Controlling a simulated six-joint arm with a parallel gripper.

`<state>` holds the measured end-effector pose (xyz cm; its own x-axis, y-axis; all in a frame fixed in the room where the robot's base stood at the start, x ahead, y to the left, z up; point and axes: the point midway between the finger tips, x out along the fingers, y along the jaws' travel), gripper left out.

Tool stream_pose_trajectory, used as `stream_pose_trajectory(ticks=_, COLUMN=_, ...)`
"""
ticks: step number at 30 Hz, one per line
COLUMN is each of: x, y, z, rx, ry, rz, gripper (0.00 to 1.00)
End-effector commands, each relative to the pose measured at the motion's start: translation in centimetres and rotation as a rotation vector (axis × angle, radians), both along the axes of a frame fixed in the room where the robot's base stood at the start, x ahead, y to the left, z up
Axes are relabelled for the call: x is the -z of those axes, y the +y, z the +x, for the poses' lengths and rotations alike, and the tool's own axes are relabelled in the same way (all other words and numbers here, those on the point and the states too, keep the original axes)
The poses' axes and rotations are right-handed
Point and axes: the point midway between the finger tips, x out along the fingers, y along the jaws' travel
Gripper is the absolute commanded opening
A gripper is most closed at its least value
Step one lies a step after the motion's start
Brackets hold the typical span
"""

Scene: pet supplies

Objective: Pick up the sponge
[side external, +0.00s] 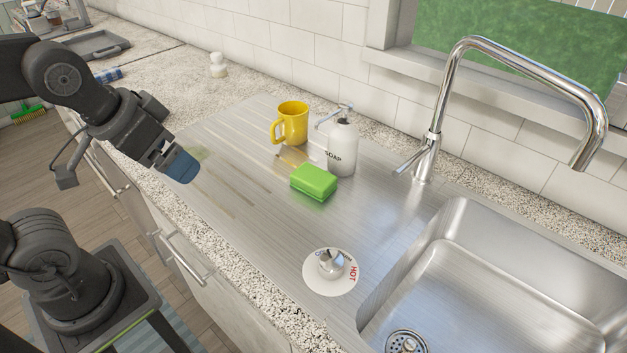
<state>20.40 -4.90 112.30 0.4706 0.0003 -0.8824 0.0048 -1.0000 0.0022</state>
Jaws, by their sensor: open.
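The green sponge (314,182) lies flat on the metal drainboard, just in front of the soap bottle and apart from my gripper. My gripper (184,168) is above the left front part of the drainboard, to the left of the sponge. It is open, with its blue-tipped fingers pointing down and to the right. The narrow view of the fingers hides the space between them, and I see nothing held there.
A white soap bottle (342,148) with a pump stands right behind the sponge, and a yellow mug (291,123) stands behind left. A tap control (331,268) sits in front. The sink basin (500,270) and faucet (427,155) are right. The drainboard (235,160) between gripper and sponge is clear.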

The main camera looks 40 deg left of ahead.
Motion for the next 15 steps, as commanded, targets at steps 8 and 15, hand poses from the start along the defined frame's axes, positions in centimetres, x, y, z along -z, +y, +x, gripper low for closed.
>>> stream_pose_trajectory(ticks=8, x=-1.2, y=-0.8, z=4.7, rx=-0.223, ry=0.115, rz=-0.085, gripper=0.94)
stream_pose_trajectory(ticks=15, x=-0.2, y=-2.9, z=12.2, rx=-0.587, ry=0.241, rz=-0.147, gripper=0.94)
